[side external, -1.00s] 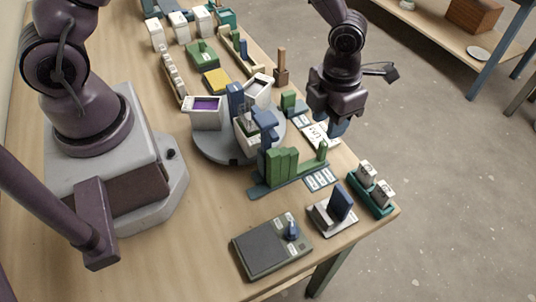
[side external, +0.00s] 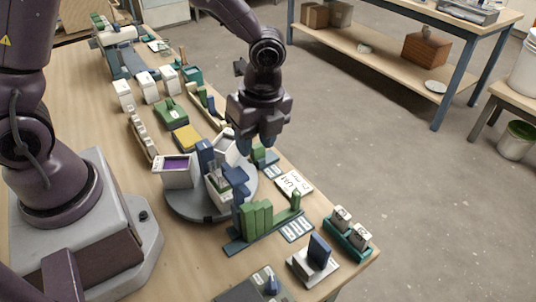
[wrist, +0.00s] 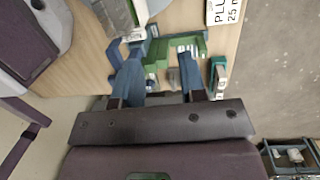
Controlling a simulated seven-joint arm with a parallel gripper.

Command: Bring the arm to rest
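My gripper (side external: 257,145) has a dark body and blue fingers. In the side view it hangs fingers-down near the turntable's right side and appears above the table. In the wrist view my gripper (wrist: 160,78) has its two blue fingers apart, with nothing visibly held between them. The green rack (wrist: 160,60) shows beyond the fingers there; in the side view the green rack (side external: 257,217) stands in front of the turntable.
The grey turntable (side external: 195,212) carries white buckets, one with purple glaze (side external: 177,166). A white label card (side external: 294,183) lies near the table's right edge. A teal tray (side external: 347,240) with white pots and a blue block (side external: 319,250) on a stand are at the front.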

